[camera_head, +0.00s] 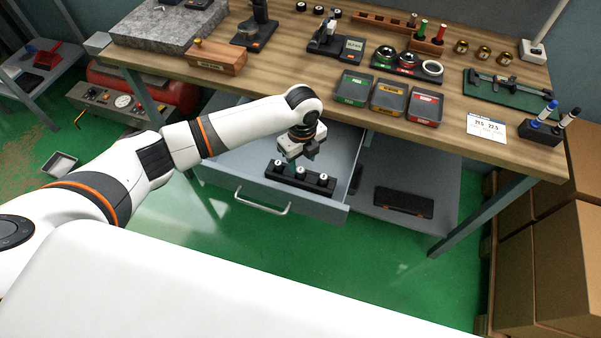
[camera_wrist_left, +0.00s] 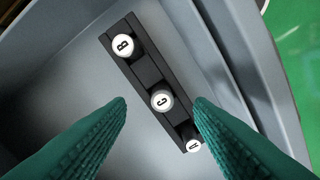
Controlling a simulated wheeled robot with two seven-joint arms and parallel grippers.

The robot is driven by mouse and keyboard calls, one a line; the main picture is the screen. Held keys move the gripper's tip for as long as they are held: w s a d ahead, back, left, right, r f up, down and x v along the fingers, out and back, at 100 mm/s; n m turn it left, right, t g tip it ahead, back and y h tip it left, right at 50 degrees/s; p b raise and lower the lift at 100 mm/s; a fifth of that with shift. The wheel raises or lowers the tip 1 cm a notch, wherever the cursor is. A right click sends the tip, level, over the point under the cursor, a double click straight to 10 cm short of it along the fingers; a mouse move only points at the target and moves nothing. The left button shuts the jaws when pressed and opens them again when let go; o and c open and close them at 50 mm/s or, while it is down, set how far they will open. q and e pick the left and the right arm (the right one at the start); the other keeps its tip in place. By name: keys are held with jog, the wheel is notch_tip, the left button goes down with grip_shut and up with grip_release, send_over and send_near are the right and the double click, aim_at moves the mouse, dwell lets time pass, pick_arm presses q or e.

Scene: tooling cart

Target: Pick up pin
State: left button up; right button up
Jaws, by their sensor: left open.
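A black rack (camera_head: 284,179) lies in the open grey drawer. It holds three white-capped pins in a row. In the left wrist view the caps are lettered: pin B (camera_wrist_left: 122,46) at the upper left, a middle pin (camera_wrist_left: 161,100) whose letter looks like C or G, and a pin (camera_wrist_left: 193,145) partly behind a finger, its letter unclear. My left gripper (camera_head: 291,162) is over the rack in the head view. Its two green fingers are open and apart, with the middle pin's cap between the tips in the wrist view. Nothing is held. Pin shafts are hidden. My right gripper is out of view.
The wooden worktop (camera_head: 290,75) overhangs behind, with trays, a wooden block (camera_head: 216,58) and gauges. A dark case (camera_head: 404,202) lies on the lower shelf. Cardboard boxes (camera_head: 545,250) stand right.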

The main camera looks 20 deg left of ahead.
aim_at(301, 169)
pick_arm(q)
jog(key=f, duration=0.3)
jog(key=f+p, duration=0.1)
jog(key=f, duration=0.1)
jog(key=shift+a, duration=0.25)
jog(key=shift+c, duration=0.6)
jog(key=shift+w, duration=0.1)
grip_shut()
